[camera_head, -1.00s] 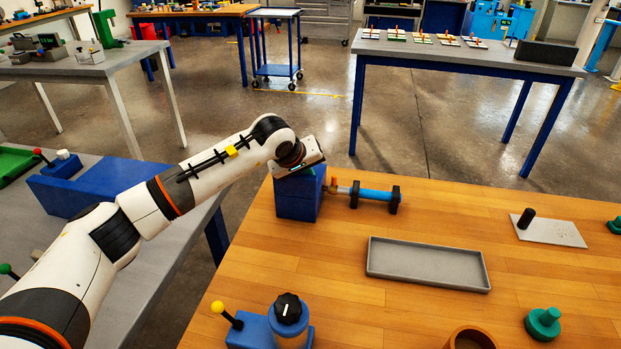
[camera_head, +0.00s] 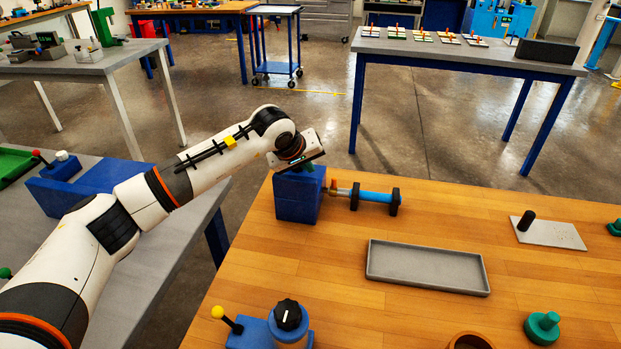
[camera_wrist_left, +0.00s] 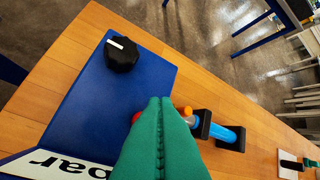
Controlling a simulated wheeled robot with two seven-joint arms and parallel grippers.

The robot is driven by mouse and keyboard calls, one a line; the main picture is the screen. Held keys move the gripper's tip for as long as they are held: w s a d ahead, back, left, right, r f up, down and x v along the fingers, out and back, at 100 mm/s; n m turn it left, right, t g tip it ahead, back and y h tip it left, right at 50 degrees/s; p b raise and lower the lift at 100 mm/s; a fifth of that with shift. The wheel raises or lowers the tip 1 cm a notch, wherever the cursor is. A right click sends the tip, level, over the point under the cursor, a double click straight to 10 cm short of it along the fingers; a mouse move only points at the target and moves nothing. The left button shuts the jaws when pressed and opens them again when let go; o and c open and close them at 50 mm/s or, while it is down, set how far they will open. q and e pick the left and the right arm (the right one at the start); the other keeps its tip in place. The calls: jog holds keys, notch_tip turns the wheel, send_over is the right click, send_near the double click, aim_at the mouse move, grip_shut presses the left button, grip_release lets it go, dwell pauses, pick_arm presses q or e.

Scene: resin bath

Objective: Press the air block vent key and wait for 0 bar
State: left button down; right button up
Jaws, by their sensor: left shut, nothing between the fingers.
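The blue air block (camera_head: 297,208) stands on the wooden table, at the table's far left corner in the head view. In the left wrist view the block (camera_wrist_left: 100,105) carries a black knob (camera_wrist_left: 121,55) with a white mark. A white panel (camera_wrist_left: 50,163) reading "bar" is cut off by the lower edge; no figure shows. A small red part (camera_wrist_left: 136,117) shows beside my green fingertips, mostly hidden by them. My left gripper (camera_head: 309,168) is over the block's top, shut and empty. Its fingers (camera_wrist_left: 160,103) point down at the block; contact cannot be told. My right gripper is out of view.
A blue cylinder (camera_head: 374,196) in black holders lies right of the block. A grey tray (camera_head: 428,267) lies nearer. A blue valve unit with a black knob (camera_head: 288,314) and a yellow-tipped lever (camera_head: 217,310) stand at the front left. Bare wood lies between.

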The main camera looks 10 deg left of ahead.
pick_arm(q)
jog(key=shift+r+p, duration=0.5)
jog(key=shift+r, duration=1.1)
jog(key=shift+s, duration=0.1)
